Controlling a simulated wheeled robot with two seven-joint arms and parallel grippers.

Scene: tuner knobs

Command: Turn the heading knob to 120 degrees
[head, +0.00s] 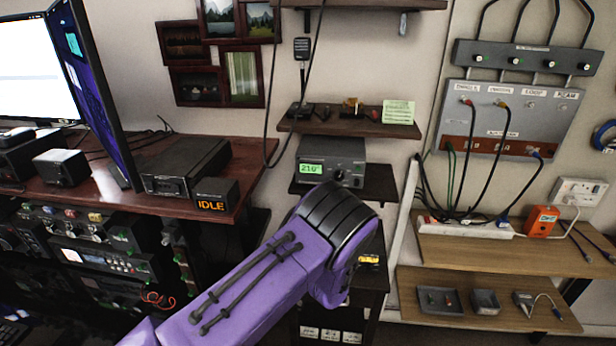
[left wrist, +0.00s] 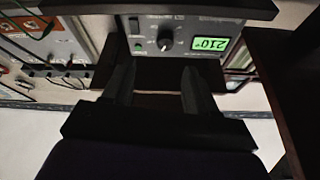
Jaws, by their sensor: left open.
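The tuner box (head: 345,150) is a grey unit on a dark wall shelf in the middle of the head view. Its green display (head: 312,169) reads 210 degrees. The heading knob (head: 339,175) is the small round knob right of the display. In the left wrist view the box is upside down, with the knob (left wrist: 165,44) left of the display (left wrist: 209,44). My left gripper (left wrist: 160,80) is open and empty, its fingers pointing toward the box and apart from the knob. In the head view my purple left arm hides that gripper. My right gripper is not in view.
A shelf (head: 350,123) with small items and a green note (head: 398,111) is above the box. A desk (head: 240,165) with an IDLE display (head: 211,205) is at left. Wooden shelves (head: 490,250) and cables are at right.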

